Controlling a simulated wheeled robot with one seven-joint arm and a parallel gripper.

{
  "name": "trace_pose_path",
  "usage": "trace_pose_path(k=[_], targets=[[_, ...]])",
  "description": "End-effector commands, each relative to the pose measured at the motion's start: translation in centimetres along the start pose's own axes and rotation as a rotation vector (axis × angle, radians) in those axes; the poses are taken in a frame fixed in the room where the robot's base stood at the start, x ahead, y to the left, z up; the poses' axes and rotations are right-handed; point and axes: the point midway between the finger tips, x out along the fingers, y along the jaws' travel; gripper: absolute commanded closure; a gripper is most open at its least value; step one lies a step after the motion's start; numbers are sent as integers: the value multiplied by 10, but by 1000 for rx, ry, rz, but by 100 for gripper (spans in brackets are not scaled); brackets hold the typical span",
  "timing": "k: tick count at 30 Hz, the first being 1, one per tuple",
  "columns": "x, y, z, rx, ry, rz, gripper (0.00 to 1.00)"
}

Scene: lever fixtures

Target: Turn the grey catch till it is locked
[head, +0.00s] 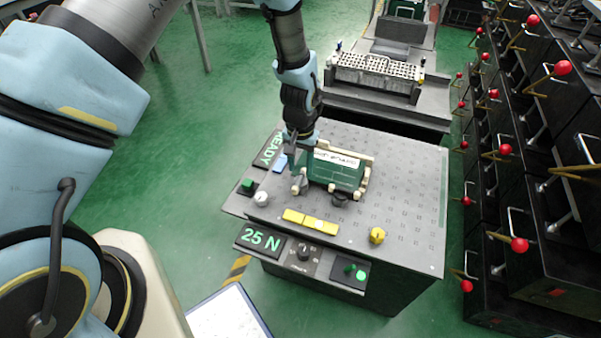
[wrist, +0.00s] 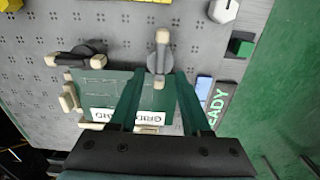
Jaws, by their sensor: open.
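In the head view my gripper (head: 298,163) is over the left end of the green block (head: 338,172).
A "25 N" display (head: 261,241) is on the front. Black racks with red-ball levers (head: 519,245) stand at the right.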

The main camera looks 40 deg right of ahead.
Motion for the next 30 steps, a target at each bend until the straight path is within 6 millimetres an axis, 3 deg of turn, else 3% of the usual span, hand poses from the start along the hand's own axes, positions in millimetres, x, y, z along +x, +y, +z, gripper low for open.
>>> trace_pose_path(k=[6, 12, 30], targets=[[-44, 0, -1, 0, 3, 0, 52], [-67, 0, 0, 0, 2, 0, 52], [-71, 0, 0, 0, 0, 0, 52]])
